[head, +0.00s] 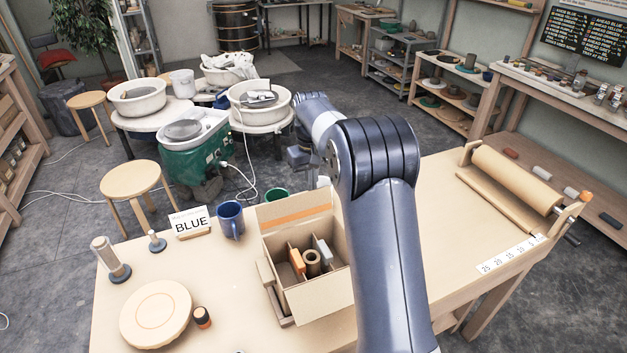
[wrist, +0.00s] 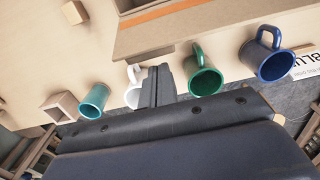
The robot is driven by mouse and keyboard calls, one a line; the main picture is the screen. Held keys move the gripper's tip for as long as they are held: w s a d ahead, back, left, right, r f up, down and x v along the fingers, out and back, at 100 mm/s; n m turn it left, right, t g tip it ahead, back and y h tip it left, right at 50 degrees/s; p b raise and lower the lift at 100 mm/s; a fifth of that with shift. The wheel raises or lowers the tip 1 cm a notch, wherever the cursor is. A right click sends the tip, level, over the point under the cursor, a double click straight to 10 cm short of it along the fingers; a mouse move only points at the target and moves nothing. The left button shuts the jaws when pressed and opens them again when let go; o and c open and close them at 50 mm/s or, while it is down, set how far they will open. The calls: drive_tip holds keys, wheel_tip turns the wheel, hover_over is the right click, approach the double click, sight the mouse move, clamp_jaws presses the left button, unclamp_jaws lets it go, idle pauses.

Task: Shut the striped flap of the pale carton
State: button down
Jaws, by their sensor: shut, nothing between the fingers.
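The pale carton (head: 318,299) stands on the table left of my arm with its top open. In the wrist view part of the carton and the orange stripe (wrist: 150,14) show at the top. My gripper (wrist: 156,88) is shut and empty, on the far side of the carton near the flap. Whether it touches the flap I cannot tell. In the head view its fingertips are mostly hidden by my arm.
A blue mug (head: 230,218) and a green mug (head: 276,196) stand by the flap. A white mug (wrist: 133,92) and a teal cup (wrist: 95,101) are near my fingers. Dividers, blocks and a brown roll (head: 312,263) sit inside the carton. A slab roller (head: 515,181) stands right.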

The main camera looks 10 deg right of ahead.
drive_tip(key=shift+s+d+r, duration=0.1)
drive_tip(key=shift+s+r, duration=0.05)
drive_tip(key=shift+s, duration=0.4)
drive_tip(key=shift+s+b, duration=0.1)
drive_tip(key=shift+b, duration=0.45)
drive_tip(key=shift+s+t+b, duration=0.1)
drive_tip(key=shift+t+b, duration=0.25)
drive_tip(key=shift+t, duration=0.05)
drive_tip(key=shift+s+d+r+b, duration=0.1)
drive_tip(key=shift+s+b, duration=0.05)
drive_tip(key=shift+b, duration=0.3)
